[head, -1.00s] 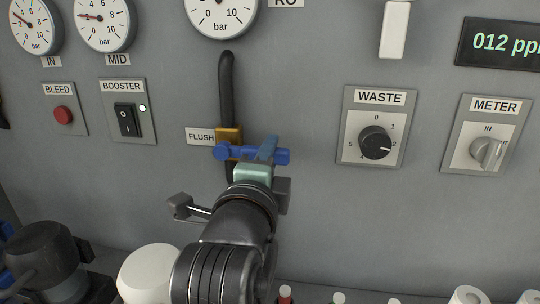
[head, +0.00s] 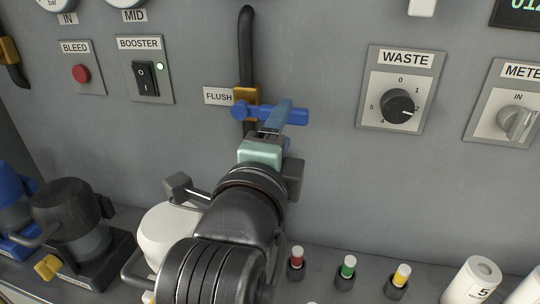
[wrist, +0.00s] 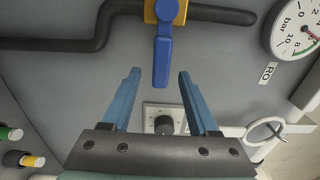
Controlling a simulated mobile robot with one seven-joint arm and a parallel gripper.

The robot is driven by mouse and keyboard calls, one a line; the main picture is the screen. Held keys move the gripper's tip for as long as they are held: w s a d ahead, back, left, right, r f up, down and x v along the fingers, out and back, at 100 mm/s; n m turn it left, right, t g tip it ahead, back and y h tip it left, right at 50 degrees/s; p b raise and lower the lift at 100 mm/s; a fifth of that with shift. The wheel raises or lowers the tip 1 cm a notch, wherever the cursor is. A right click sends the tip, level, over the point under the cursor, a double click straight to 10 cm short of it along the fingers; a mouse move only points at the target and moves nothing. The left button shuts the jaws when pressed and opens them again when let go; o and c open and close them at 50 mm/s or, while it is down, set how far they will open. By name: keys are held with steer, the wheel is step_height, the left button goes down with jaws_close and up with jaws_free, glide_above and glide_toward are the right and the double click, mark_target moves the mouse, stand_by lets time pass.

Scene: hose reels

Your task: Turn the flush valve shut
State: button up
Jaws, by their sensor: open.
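The flush valve has a brass body (head: 246,97) on a black vertical pipe, right of the FLUSH label (head: 218,96). Its blue lever (head: 297,117) points right, across the pipe. The lever also shows in the wrist view (wrist: 162,62), hanging down from the brass body. My gripper (head: 283,108) is at the lever's right part, its blue fingers partly covering it. In the wrist view my gripper (wrist: 160,73) is open, with the lever's free end between the two fingertips and a visible gap on each side.
The WASTE dial (head: 398,106) and METER knob (head: 516,122) are on the panel to the right. The BOOSTER switch (head: 145,80) and red BLEED button (head: 81,74) are to the left. Several bottles, a white container and colored-cap vials stand on the shelf below.

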steer(key=p+v, duration=0.3)
steer(key=v, duration=0.5)
steer(key=shift+p, duration=0.35)
steer(key=shift+s, duration=0.1)
steer(key=shift+r, duration=0.15)
